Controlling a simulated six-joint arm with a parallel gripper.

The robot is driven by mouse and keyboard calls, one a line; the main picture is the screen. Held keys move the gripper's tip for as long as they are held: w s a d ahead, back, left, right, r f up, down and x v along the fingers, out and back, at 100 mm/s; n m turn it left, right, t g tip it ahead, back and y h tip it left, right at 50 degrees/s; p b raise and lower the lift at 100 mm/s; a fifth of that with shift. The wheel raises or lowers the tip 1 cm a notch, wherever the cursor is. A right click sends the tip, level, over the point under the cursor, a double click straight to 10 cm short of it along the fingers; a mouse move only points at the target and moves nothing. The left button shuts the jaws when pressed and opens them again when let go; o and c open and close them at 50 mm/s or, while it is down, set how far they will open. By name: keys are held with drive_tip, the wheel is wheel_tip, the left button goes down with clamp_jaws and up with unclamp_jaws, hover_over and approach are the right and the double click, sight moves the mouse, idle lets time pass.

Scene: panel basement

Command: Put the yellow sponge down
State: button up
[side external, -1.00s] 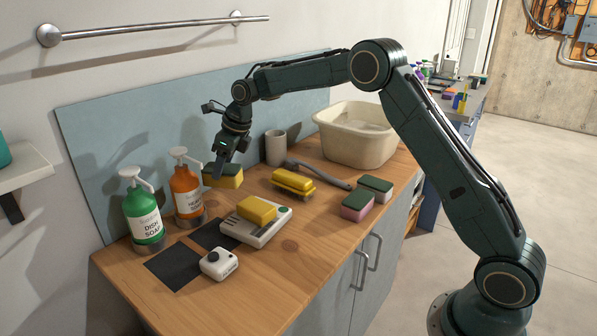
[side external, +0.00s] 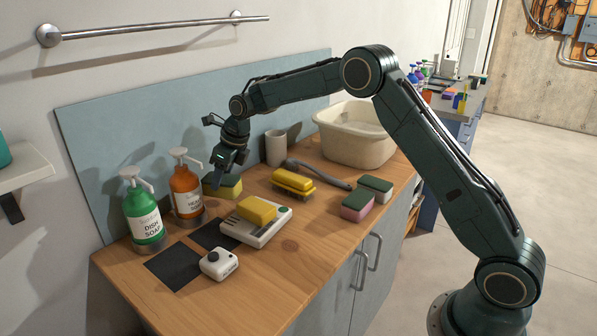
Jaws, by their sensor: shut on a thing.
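My gripper (side external: 218,180) is at the back left of the wooden counter, pointing down. It is shut on a yellow sponge with a dark green top (side external: 231,188). The fingers hide part of this sponge. It is low over the counter, right of the orange soap bottle; I cannot tell whether it touches the wood. Another yellow sponge (side external: 257,210) lies on a white scale (side external: 239,234), in front of the held one.
An orange pump bottle (side external: 187,190) and a green one (side external: 144,217) stand left of my gripper. A grey cup (side external: 276,148), yellow brush (side external: 293,182), and pink and green sponges (side external: 357,207) stand to the right. Dark squares (side external: 171,267) and a white device (side external: 219,264) lie in front.

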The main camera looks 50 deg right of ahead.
sight(225, 190)
drive_tip(key=shift+f, duration=2.45)
drive_tip(key=shift+f, duration=0.1)
drive_tip(key=o, duration=1)
drive_tip(key=v, duration=1.2)
